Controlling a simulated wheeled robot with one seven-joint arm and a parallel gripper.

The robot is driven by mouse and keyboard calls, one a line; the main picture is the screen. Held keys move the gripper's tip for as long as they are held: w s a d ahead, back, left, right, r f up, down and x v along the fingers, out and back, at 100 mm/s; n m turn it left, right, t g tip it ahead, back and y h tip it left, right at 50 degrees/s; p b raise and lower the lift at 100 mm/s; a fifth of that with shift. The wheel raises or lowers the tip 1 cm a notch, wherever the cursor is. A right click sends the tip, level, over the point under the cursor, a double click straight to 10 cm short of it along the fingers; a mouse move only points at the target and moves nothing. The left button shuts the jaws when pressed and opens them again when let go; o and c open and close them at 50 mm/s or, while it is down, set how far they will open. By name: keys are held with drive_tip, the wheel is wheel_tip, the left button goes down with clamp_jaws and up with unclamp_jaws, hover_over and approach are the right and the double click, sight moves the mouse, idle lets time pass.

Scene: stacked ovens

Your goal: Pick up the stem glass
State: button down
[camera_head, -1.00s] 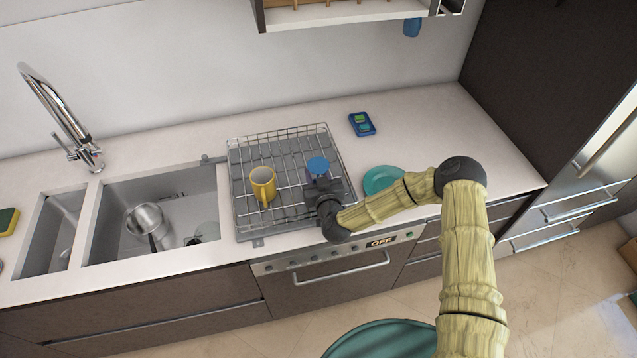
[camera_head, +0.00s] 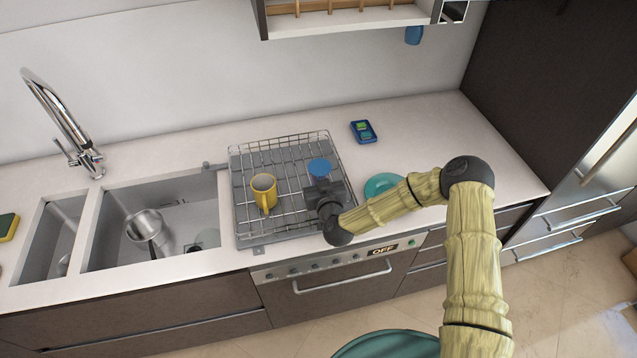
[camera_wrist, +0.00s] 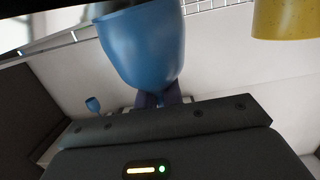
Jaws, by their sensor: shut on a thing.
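The blue stem glass (camera_head: 320,168) is above the right part of the wire rack (camera_head: 240,190). Its blue bowl (camera_wrist: 142,45) fills the top middle of the wrist view. My gripper (camera_head: 322,188) is shut on the glass below the bowl, and its dark fingers (camera_wrist: 158,100) show at the stem. The foot of the glass is hidden, so I cannot tell how far it is from the rack.
A yellow mug (camera_head: 264,192) stands on the rack left of my gripper; it also shows in the wrist view (camera_wrist: 285,18). A teal plate (camera_head: 380,185) lies to the right, partly behind my arm. A blue device (camera_head: 363,132) lies behind. A shelf (camera_head: 350,22) overhangs the counter.

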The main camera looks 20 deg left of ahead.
sight(318, 162)
wheel_tip(318, 162, up, 8)
drive_tip(key=shift+f+b, duration=0.1)
drive_tip(key=shift+b, duration=0.95)
idle(0.6)
